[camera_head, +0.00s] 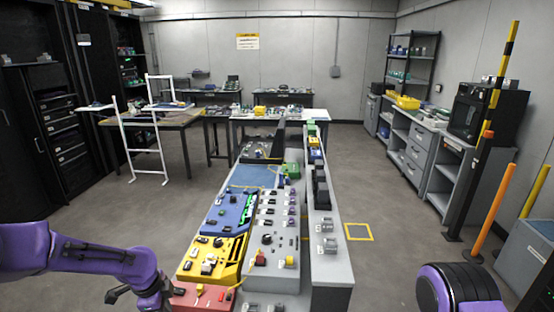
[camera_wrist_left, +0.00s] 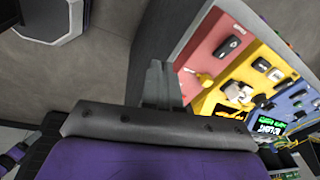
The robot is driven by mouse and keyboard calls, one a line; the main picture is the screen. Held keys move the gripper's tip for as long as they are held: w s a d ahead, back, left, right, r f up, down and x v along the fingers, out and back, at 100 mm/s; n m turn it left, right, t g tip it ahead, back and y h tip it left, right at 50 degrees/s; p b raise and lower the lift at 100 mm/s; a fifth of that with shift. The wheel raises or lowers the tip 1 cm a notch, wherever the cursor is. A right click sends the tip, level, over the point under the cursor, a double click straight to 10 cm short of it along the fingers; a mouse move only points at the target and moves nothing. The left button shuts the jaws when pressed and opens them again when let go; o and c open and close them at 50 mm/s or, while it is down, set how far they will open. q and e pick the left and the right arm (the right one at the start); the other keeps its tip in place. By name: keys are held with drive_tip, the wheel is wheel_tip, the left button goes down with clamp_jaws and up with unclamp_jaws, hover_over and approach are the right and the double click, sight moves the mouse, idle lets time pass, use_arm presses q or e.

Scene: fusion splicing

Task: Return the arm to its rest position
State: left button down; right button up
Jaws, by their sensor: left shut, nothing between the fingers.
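My left arm (camera_head: 95,258) is purple and comes in from the left in the head view, bending down beside the front end of the console. Its fingers cannot be made out there. In the left wrist view my left gripper (camera_wrist_left: 160,84) is shut with nothing between its fingertips. It shows over the grey edge beside the red panel (camera_wrist_left: 212,45); the height gap cannot be told. A purple and black part of my right arm (camera_head: 460,290) shows at the bottom right of the head view. My right gripper is out of view.
The long console carries red (camera_head: 203,296), yellow (camera_head: 212,258) and blue (camera_head: 230,214) panels with small parts, plus a grey control strip (camera_head: 275,240). Orange posts (camera_head: 490,213) stand at the right. The floor (camera_head: 385,195) between console and right cabinets is mostly clear.

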use_arm(q)
drive_tip(key=s+d+f+n+t+b, duration=0.2)
drive_tip(key=s+d+f+n, duration=0.1)
drive_tip(key=f+n, duration=0.4)
drive_tip(key=s+d+f+n+t+b, duration=0.25)
drive_tip(key=f+n, duration=0.25)
drive_tip(key=n, duration=0.4)
drive_tip(key=s+a+f+n+g+y+b, duration=0.1)
drive_tip(key=s+f+n+b, duration=0.1)
drive_tip(key=s+f, duration=0.3)
drive_tip(key=s+a+f+n+g+y+b, duration=0.1)
drive_tip(key=s+f, duration=0.3)
drive_tip(key=s, duration=0.9)
drive_tip(key=s+a+f+n+g+y+b, duration=0.1)
drive_tip(key=s+a+f+n+y+b, duration=0.1)
drive_tip(key=s, duration=0.7)
wheel_tip(320, 180, down, 4)
drive_tip(key=shift+a+r+n+b, duration=0.15)
drive_tip(key=shift+a+n+b, duration=0.6)
drive_tip(key=shift+b, duration=0.3)
